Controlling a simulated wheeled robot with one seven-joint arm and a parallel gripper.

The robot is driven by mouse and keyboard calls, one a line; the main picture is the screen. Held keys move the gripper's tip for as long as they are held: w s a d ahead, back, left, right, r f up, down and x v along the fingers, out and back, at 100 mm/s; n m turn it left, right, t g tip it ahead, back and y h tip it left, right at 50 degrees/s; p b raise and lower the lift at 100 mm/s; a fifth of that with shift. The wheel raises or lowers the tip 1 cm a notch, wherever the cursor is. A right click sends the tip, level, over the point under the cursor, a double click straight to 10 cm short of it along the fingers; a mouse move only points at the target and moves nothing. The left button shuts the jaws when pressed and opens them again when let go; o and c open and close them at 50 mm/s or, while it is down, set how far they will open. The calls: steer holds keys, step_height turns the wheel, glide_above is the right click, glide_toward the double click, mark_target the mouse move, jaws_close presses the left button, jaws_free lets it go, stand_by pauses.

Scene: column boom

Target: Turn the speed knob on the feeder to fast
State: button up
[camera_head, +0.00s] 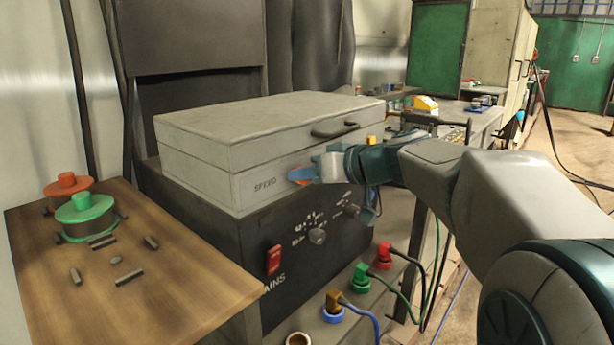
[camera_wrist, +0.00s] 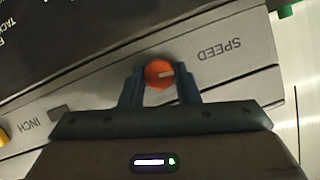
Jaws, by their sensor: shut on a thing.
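The feeder (camera_head: 200,186) is a pale grey box with a dark handle on its lid, standing on a dark panelled cabinet. Its front carries the word SPEED. The speed knob (camera_wrist: 158,73) is orange and round with a white pointer mark; in the wrist view the mark points right, towards the SPEED lettering, which reads upside down there. My gripper (camera_head: 305,176) is at the feeder's front face, right of the lettering. In the wrist view its two blue fingers are shut on the knob, one on each side. In the head view the fingers mostly hide the knob. No fast mark is readable.
A red mains switch (camera_head: 273,260) and a small knob (camera_head: 317,236) are on the cabinet below. Coloured plugs with cables (camera_head: 361,277) stand in front. A wooden table (camera_head: 150,300) with red and green spools is at left. An INCH label (camera_wrist: 32,125) shows in the wrist view.

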steer(key=shift+s+f+m+t+y+p, duration=0.15)
steer(key=shift+m+t+y+p, duration=1.1)
steer(key=shift+m, duration=4.7)
steer(key=shift+w+f+m+t+y+p, duration=0.2)
steer(key=shift+m+t+p, duration=1.15)
steer(key=shift+m+p, duration=3.05)
steer(key=shift+s+f+m+t+y+p, duration=0.25)
steer(key=shift+m+t+y+p, duration=0.8)
steer(key=shift+m, duration=6.4)
steer(key=shift+w+a+f+t+b, duration=0.1)
steer(key=shift+f+t+b, duration=0.05)
steer(key=shift+t+b, duration=0.15)
steer(key=o, duration=1)
steer(key=shift+c, duration=0.2)
